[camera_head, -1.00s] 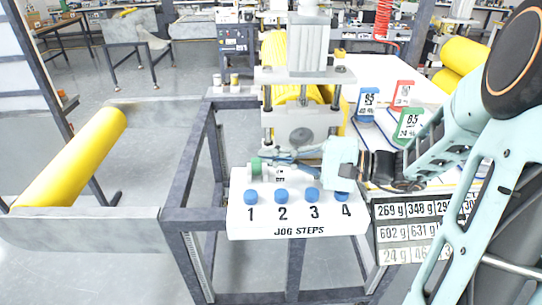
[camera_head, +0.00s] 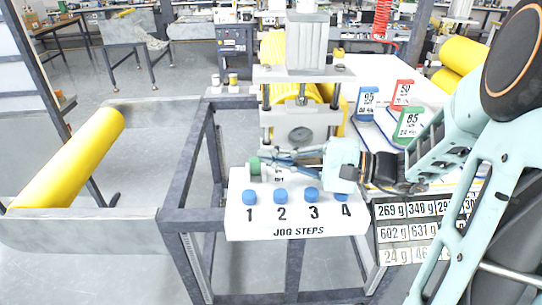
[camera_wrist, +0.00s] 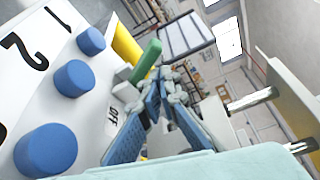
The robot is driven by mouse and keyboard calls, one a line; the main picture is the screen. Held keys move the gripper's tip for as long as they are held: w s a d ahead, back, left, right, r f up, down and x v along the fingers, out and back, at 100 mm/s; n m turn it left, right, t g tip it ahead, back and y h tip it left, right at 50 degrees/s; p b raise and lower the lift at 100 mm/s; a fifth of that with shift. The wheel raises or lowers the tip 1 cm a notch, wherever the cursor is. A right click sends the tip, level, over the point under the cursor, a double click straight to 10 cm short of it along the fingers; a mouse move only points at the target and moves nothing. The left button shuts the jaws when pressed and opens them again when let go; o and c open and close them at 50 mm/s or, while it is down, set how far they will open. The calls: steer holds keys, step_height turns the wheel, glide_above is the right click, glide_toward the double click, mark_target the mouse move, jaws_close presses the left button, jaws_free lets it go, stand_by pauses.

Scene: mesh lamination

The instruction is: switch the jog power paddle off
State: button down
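The jog power paddle, a green-tipped lever (camera_head: 254,165), is at the back left of the white JOG STEPS panel (camera_head: 240,222). In the wrist view the green paddle (camera_wrist: 147,60) stands out beyond the blue buttons, with an OFF label (camera_wrist: 112,115) near its base. My gripper (camera_head: 268,159) reaches in from the right above the panel, its fingers pointing left at the paddle. Its blue fingers (camera_wrist: 162,92) also show in the wrist view, converging just beside the paddle. Whether they touch it, or are fully shut, is unclear. Nothing is seen held.
Several blue buttons, including button 1 (camera_head: 249,197), line the panel front, below my gripper. Blue, red and green tagged stands, such as the green one (camera_head: 409,124), are at right. A yellow roller (camera_head: 75,155) lies at left.

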steer(key=v, duration=1.2)
steer(key=shift+s+f, duration=0.1)
